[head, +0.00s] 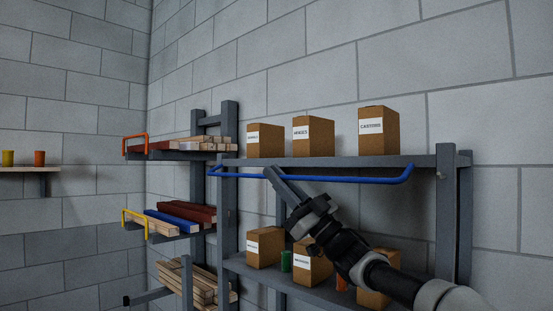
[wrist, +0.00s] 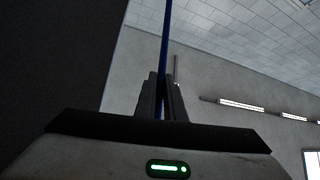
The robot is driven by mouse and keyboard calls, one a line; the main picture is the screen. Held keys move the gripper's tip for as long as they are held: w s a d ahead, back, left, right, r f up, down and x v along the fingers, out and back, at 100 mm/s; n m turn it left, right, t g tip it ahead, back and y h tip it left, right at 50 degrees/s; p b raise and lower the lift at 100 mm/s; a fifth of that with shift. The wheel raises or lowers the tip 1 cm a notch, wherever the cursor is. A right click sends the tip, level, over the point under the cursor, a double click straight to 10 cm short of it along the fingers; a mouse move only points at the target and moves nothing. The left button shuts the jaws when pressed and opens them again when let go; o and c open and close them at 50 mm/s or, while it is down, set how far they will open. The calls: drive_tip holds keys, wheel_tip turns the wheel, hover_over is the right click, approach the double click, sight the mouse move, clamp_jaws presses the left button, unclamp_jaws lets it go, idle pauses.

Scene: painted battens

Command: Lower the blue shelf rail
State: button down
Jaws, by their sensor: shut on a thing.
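The blue shelf rail (head: 330,179) runs along the front of the upper shelf in the head view. Its long bar hangs a little below the shelf's front edge, with bent ends going up towards the shelf at left and right. My gripper (head: 272,174) reaches up from the lower right and is shut on the rail left of its middle. In the wrist view the rail (wrist: 167,35) passes as a thin blue bar between the two fingers of my gripper (wrist: 161,82). The fingers hide a short piece of the rail.
Several cardboard boxes stand on the upper shelf (head: 420,160), and more boxes with a green can (head: 286,261) on the lower shelf. At left, a rack holds painted battens (head: 180,219) behind a yellow bracket (head: 123,220) and an orange bracket (head: 124,143).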

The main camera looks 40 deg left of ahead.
drive_tip(key=shift+w+f+n+g+p, duration=0.1)
drive_tip(key=shift+n+g+p, duration=0.25)
drive_tip(key=shift+n+g, duration=0.4)
drive_tip(key=c, duration=1.8)
unclamp_jaws()
drive_tip(key=shift+c, duration=0.2)
drive_tip(key=shift+f, duration=0.1)
drive_tip(key=shift+m+t+b, duration=0.35)
drive_tip(key=shift+b, duration=0.25)
